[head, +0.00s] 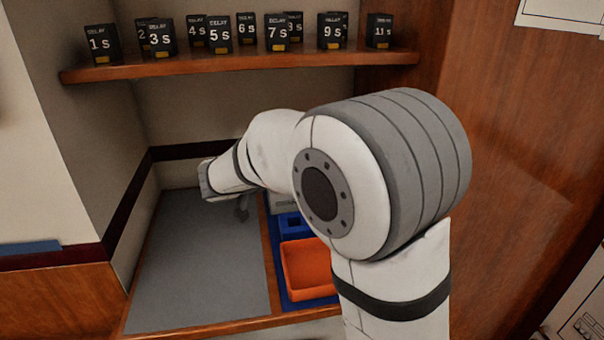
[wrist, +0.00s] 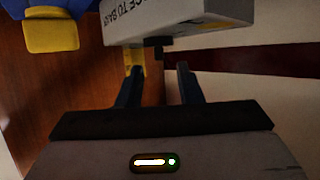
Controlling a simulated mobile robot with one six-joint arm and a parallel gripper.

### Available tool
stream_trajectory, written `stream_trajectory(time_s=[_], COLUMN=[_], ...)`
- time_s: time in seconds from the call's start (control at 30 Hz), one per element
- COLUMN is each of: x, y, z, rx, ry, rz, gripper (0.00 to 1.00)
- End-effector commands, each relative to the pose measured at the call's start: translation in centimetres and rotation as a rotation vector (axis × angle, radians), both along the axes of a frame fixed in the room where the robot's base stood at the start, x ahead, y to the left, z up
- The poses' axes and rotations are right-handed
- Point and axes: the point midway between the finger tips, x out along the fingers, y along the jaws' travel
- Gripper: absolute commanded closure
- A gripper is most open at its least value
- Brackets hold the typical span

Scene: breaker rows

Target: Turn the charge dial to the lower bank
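A grey box (wrist: 190,20) with partly cut-off black lettering, "GE TO BA", hangs across the top of the wrist view. A small black knob-like part (wrist: 158,52) sticks out below it, perhaps the charge dial; its pointing direction cannot be read. My gripper (wrist: 159,88) is open, its two dark fingers apart with nothing between the tips, and the black part lies just beyond them. In the head view my gripper (head: 241,210) is small and partly hidden beside a grey box (head: 283,204), mostly covered by my arm.
An orange tray (head: 308,268) and a blue holder (head: 293,225) sit right of the grey mat (head: 200,270), which is clear. A shelf (head: 250,66) above carries several black delay blocks. A yellow block (wrist: 50,36) shows at the wrist view's upper left.

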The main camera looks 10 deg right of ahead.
Motion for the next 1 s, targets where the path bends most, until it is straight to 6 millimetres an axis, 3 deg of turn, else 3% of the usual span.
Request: stream_trajectory(time_s=[0.2, 0.6, 1.0], x=[1.8, 2.3, 2.3], y=[-2.2, -2.7, -2.7], z=[-1.1, -1.5, -1.5], rx=[-0.001, 0.001, 0.000], ry=[0.002, 0.002, 0.003], rz=[-0.002, 0.000, 0.001], gripper=[0.67, 0.68, 1.00])
